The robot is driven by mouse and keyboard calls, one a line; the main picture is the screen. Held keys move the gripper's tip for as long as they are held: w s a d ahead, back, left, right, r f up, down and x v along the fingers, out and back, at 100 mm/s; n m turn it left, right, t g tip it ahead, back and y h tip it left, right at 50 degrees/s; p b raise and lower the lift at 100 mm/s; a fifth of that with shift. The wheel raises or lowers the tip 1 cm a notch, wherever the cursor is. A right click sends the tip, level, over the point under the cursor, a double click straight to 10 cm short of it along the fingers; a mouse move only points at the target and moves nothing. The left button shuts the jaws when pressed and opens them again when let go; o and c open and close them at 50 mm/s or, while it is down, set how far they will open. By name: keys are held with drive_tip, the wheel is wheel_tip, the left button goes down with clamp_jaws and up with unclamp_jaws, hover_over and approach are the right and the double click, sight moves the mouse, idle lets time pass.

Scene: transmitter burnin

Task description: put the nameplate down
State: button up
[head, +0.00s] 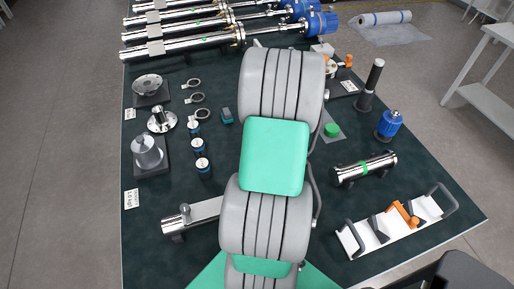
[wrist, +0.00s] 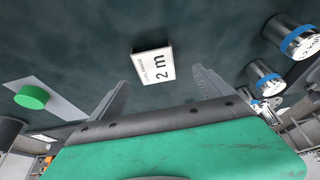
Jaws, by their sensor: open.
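The nameplate (wrist: 154,66), a small block with a white face reading "2 m" and a dark edge, shows in the wrist view against the dark mat. It appears to rest on the mat, slightly tilted in the picture. My gripper (wrist: 160,78) is open, with one grey finger on each side and below the plate in the picture. Gaps show between the fingers and the plate, and nothing is held. In the head view my arm hides the gripper and this nameplate.
The dark table mat (head: 165,240) is clear around the plate. A green disc (wrist: 31,97) on a grey plate lies to the left in the wrist view. Blue-banded cylinders (wrist: 264,75) stand to the right. Long steel tubes (head: 185,47) lie along the table's far edge.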

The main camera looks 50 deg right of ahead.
drive_tip(key=x, duration=0.2)
drive_tip(key=p+x, duration=0.1)
drive_tip(key=x, duration=0.3)
drive_tip(key=shift+s+d+f, duration=0.2)
drive_tip(key=shift+d+f, duration=0.15)
drive_tip(key=shift+d, duration=0.05)
drive_tip(key=c, duration=1.8)
drive_tip(key=shift+o, duration=0.2)
drive_tip(key=shift+r, duration=0.35)
wheel_tip(320, 180, up, 3)
drive_tip(key=shift+f+b, duration=0.25)
drive_tip(key=shift+b, duration=0.3)
drive_tip(key=s+a+r+b, duration=0.1)
drive_tip(key=s+a+r, duration=0.9)
